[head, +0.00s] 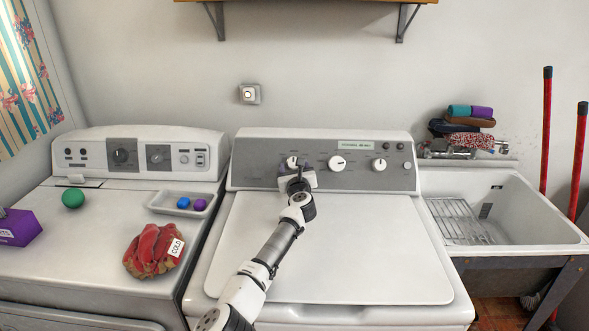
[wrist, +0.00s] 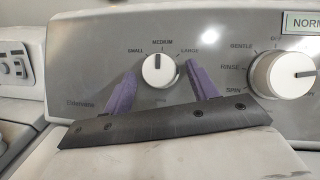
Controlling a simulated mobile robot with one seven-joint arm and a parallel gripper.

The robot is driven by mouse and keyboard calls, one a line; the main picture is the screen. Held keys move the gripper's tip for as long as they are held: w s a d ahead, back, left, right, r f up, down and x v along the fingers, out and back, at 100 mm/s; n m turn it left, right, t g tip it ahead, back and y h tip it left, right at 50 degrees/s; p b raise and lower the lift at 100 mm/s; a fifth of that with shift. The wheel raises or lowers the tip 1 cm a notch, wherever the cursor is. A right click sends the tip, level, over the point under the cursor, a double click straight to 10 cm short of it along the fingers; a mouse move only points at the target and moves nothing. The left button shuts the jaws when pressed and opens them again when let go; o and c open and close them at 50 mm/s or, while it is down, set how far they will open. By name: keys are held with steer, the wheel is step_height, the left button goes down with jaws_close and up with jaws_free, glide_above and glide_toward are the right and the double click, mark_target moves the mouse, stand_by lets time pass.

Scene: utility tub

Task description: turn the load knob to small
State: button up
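The load knob (head: 291,161) is the leftmost white knob on the washer's grey panel. In the wrist view the load knob (wrist: 159,72) has a dark pointer mark at its top, toward MEDIUM. The SMALL label (wrist: 135,51) is at its upper left, and LARGE is at its upper right. My gripper (head: 297,175) is in front of the panel at this knob. In the wrist view my gripper (wrist: 159,70) is open, with one purple finger on each side of the knob and gaps visible on both sides. Whether the fingertips reach past the knob's face is unclear.
A larger cycle knob (head: 337,163) and another knob (head: 379,165) sit farther right on the panel. The washer lid (head: 350,250) is shut and bare. The dryer at left carries a green ball (head: 73,198), a tray (head: 166,207) and a red glove (head: 152,250).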

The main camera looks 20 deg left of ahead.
steer(key=c, duration=1)
steer(key=shift+o, duration=0.2)
steer(key=shift+d+n, duration=0.1)
steer(key=shift+n, duration=0.3)
steer(key=n+g, duration=0.1)
steer(key=n, duration=0.1)
steer(key=n+g+y, duration=0.1)
steer(key=n+y, duration=0.1)
steer(key=n, duration=0.1)
steer(key=shift+w+d+r+n+g, duration=0.1)
steer(key=shift+w+d+n+g, duration=0.1)
steer(key=shift+d+n+g, duration=0.15)
steer(key=shift+w+r+n+g+y, duration=0.1)
steer(key=shift+n+g+y, duration=0.2)
steer(key=shift+n+g, duration=0.6)
steer(key=shift+r+n+g+y, duration=0.1)
steer(key=shift+n+g+y, duration=0.25)
steer(key=shift+n, duration=1)
steer(key=o, duration=1)
